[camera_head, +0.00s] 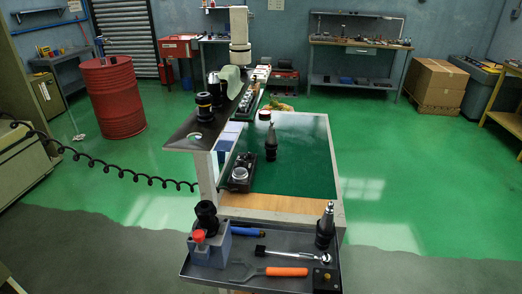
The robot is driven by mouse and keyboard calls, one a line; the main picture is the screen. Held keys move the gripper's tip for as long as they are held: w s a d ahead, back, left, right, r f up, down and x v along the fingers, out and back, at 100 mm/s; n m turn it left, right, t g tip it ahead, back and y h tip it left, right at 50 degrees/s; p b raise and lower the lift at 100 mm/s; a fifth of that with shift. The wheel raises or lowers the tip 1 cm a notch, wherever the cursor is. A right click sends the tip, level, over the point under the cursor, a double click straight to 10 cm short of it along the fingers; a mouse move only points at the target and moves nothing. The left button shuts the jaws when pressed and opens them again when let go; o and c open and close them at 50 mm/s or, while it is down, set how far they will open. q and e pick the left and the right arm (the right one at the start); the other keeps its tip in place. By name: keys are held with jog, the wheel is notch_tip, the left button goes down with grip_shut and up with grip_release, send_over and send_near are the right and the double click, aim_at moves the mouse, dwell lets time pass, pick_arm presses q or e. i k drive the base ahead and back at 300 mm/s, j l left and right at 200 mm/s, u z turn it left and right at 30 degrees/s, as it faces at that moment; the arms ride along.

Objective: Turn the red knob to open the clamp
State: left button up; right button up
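The red knob (198,236) is on the front left of a blue-grey clamp block (214,252). The block sits at the left end of the dark tray at the near end of the cart. A black tool holder (206,216) stands upright at the top of the block. Whether the clamp is open or shut on it is too small to tell. Neither of my grippers is in view.
The tray (190,275) also holds an orange-handled wrench (286,271), a ratchet (290,255), a blue-handled tool (246,231), an upright tool holder (325,228) and a black block (326,279). A raised dark shelf (185,136) overhangs the cart's left side.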

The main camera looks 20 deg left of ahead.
aim_at(198, 235)
jog(key=u, duration=1.2)
jog(key=i+l+z, duration=0.4)
jog(key=z, duration=0.2)
jog(key=l, duration=0.1)
